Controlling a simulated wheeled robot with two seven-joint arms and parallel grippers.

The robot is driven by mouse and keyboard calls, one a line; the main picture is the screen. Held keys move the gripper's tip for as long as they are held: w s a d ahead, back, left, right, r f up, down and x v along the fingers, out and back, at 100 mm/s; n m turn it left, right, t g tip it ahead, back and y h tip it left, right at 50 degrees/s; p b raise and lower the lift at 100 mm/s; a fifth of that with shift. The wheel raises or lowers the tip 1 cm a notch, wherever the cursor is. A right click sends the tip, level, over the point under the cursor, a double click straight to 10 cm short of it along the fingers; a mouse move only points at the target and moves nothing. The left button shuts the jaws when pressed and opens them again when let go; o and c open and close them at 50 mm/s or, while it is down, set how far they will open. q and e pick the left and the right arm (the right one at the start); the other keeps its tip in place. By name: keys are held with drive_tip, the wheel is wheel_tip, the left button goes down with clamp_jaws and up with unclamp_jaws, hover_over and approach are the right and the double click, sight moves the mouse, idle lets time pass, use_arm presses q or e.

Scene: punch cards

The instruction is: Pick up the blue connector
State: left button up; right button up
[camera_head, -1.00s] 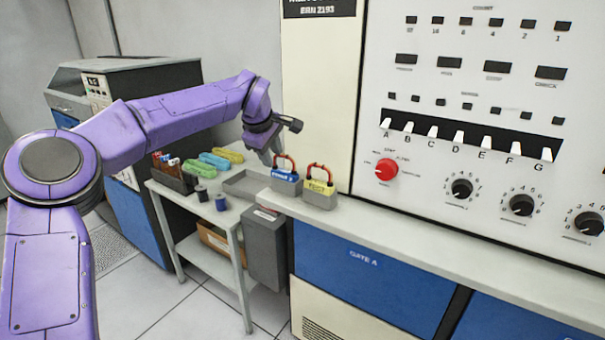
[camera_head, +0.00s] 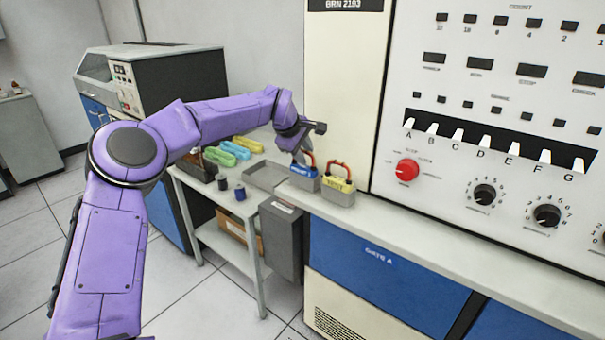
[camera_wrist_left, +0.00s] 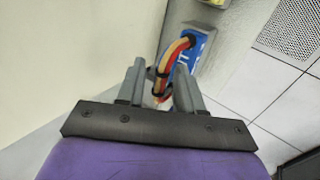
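The blue connector (camera_head: 305,180) is a grey block with a blue label and a red cable loop on top. It stands upright on the counter's left end, left of a similar yellow connector (camera_head: 339,192). My left gripper (camera_head: 298,158) is above and against the blue connector's left side in the head view. In the left wrist view its two grey fingers (camera_wrist_left: 160,72) are apart, with the red, yellow and black cable loop (camera_wrist_left: 172,58) between or just beyond them. The blue connector's body (camera_wrist_left: 199,42) shows past the right finger. Contact cannot be told. My right gripper is not in view.
A small side table (camera_head: 205,186) left of the counter (camera_head: 420,232) holds a grey tray (camera_head: 263,176), dark spools, and green and yellow items. The tall control panel (camera_head: 500,130) with switches and knobs rises behind the counter. The counter is clear right of the yellow connector.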

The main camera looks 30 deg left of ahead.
use_arm(q)
clamp_jaws()
idle(1.3)
